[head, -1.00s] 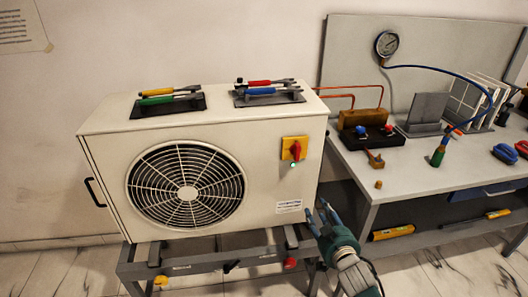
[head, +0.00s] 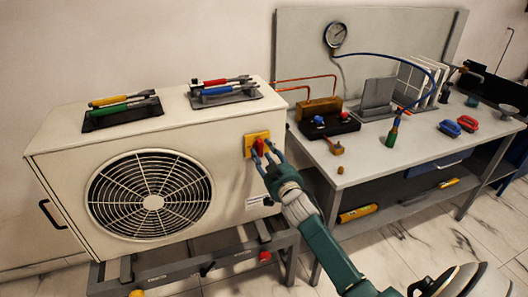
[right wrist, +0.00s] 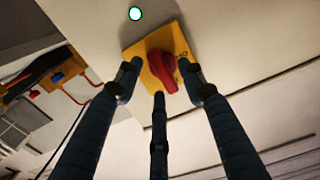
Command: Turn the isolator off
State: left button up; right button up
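The isolator is a red knob (head: 258,146) on a yellow plate (head: 250,140) at the upper right of the white fan unit's front (head: 228,180). My right gripper (head: 266,160) is at the plate, its fingers pointing at the knob and partly covering it. In the right wrist view, the red knob (right wrist: 163,72) and yellow plate (right wrist: 174,38) lie ahead, between three spread fingertips (right wrist: 159,78). The fingers look open and I see no clear grip; contact is hard to tell. My left gripper is not in view.
Two dark tool holders (head: 122,118) (head: 225,99) lie on the unit's top. To the right, a grey bench (head: 375,165) carries a copper-piped block (head: 318,107), a pressure gauge (head: 336,35) and a blue hose (head: 400,60).

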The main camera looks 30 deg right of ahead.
jog(key=shift+w, duration=0.25)
grip_shut()
